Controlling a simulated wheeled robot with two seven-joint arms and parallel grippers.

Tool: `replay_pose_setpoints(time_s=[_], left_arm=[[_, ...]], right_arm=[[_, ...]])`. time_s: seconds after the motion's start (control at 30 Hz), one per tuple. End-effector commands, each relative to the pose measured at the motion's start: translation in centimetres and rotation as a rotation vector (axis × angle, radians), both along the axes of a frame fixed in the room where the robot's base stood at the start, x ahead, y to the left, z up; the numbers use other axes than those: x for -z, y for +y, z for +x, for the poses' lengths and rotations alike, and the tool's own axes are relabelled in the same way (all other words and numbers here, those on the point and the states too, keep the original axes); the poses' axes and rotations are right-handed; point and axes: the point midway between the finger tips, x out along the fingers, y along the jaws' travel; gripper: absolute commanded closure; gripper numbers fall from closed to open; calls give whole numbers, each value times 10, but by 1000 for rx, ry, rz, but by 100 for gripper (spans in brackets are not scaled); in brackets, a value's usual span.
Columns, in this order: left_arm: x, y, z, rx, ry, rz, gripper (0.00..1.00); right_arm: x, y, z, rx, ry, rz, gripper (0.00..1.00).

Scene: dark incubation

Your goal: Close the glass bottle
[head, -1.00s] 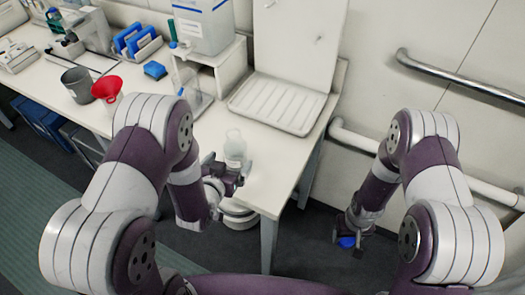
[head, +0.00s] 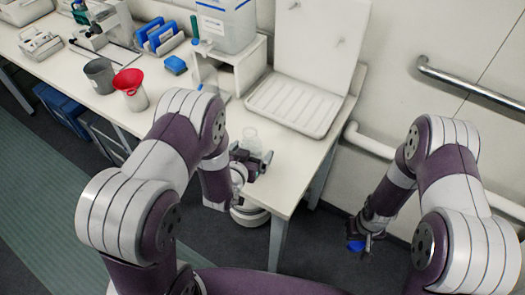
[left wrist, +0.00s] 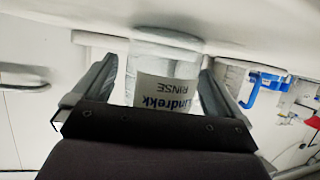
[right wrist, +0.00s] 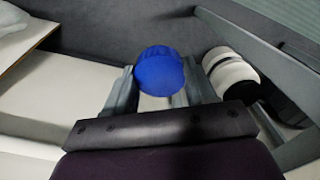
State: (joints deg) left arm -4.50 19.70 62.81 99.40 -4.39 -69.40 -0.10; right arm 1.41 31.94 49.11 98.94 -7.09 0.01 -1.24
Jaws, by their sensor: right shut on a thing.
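The glass bottle (head: 250,139) stands uncapped near the front right corner of the white table (head: 283,175). In the left wrist view the clear bottle (left wrist: 165,55) shows upside down, with a white label reading RINSE. My left gripper (head: 252,160) is open at the bottle's near side, and its fingers (left wrist: 155,88) show to either side of it. Whether they touch the glass I cannot tell. My right gripper (head: 362,240) is shut on the blue cap (head: 355,245), off to the right of the table and low. The cap (right wrist: 159,72) sits between its fingertips in the right wrist view.
A white drying rack (head: 293,105) stands behind the bottle. A metal rail (head: 470,85) runs along the right wall. The floor between table and right gripper is clear.

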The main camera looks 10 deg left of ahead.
Motion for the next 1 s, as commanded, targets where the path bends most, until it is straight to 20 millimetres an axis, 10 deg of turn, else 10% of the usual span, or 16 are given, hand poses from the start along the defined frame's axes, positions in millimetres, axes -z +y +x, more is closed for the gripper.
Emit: replay_pose_setpoints(time_s=[0.23, 0.57, 1.0], left_arm=[[-1, 0, 1, 0, -3, 0, 73], [-9, 0, 1, 0, -5, -1, 73], [-87, 0, 1, 0, -6, 0, 73]], right_arm=[[0, 0, 0, 0, 0, 0, 73], [0, 0, 0, 0, 0, 0, 73], [0, 0, 0, 0, 0, 0, 73]])
